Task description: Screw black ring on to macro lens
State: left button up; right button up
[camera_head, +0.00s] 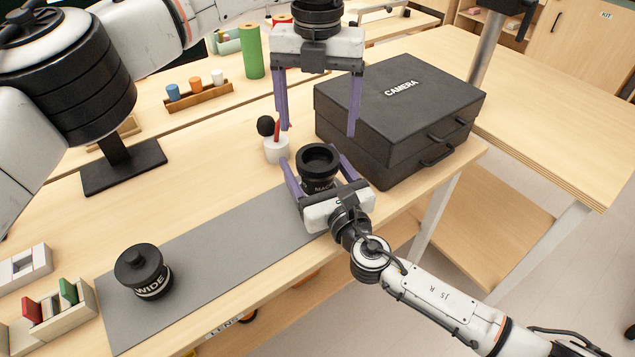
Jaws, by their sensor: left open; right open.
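The macro lens (318,168) is a black cylinder with white lettering, upright at the far right end of the grey mat (215,255). Its top shows a round black rim around a dark opening. I cannot tell whether that rim is a separate black ring. My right gripper (316,168) is open, with its purple fingers on either side of the macro lens. My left gripper (319,133) is open and empty above and behind the lens, its fingers pointing down. A second black lens marked WIDE (144,271) stands at the near left of the mat.
A black CAMERA case (400,110) stands right of the grippers, close to them. A green cylinder (251,51) and a wooden rack (199,97) stand farther back. The mat's middle is clear.

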aim_at(318, 164)
jog(key=shift+x, duration=0.75)
jog(key=shift+c, duration=0.4)
jog(key=c, duration=1.8)
grip_shut()
pick_arm(q)
jog(key=n, duration=1.3)
jog(key=shift+n, duration=0.3)
jog(key=shift+f, duration=4)
